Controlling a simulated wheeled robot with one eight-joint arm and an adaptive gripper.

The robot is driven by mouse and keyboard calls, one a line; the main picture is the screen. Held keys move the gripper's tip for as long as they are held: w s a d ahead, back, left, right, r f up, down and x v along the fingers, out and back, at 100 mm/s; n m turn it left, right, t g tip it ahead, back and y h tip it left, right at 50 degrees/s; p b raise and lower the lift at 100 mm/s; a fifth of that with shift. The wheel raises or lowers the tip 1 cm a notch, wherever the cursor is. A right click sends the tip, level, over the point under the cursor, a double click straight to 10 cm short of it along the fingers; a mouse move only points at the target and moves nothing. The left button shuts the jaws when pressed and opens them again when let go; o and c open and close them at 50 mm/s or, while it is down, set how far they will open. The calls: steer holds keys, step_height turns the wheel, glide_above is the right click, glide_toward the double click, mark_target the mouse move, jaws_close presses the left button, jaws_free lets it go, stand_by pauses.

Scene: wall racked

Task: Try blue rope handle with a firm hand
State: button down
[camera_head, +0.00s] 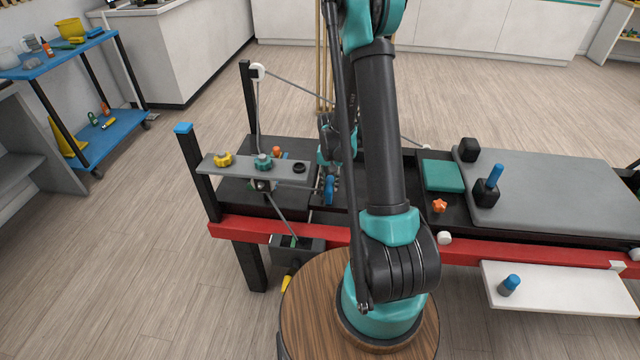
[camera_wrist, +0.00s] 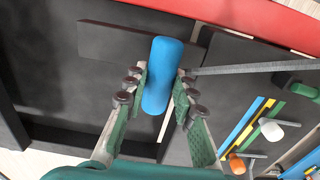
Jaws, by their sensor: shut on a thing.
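The blue rope handle (camera_wrist: 162,75) is a smooth blue cylinder held between the two fingers of my gripper (camera_wrist: 160,100) in the wrist view. The green finger pads close on its sides, and its far end sticks out past the fingertips. In the head view the blue handle (camera_head: 330,188) shows low under my wrist, beside my arm, over the dark bench. A thin grey rope or bar (camera_wrist: 250,68) runs off to the right near the handle in the wrist view. I cannot tell where it joins the handle.
A grey plate (camera_head: 240,163) with yellow and teal knobs stands at the left of the red-edged bench (camera_head: 330,233). A white pulley (camera_head: 257,71) tops a black post. Floor is free at left.

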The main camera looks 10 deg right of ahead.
steer(key=shift+s+d, duration=0.2)
steer(key=shift+d, duration=0.5)
steer(key=shift+s+d, duration=0.25)
steer(key=shift+d, duration=0.4)
steer(key=shift+s+d, duration=0.2)
steer(key=shift+d, duration=0.5)
stand_by(2.0)
steer(key=shift+a, duration=0.2)
stand_by(0.3)
steer(key=c, duration=1.2)
jaws_free()
steer(key=shift+o, duration=0.2)
steer(key=shift+w+r, duration=0.1)
step_height(320, 180, up, 19)
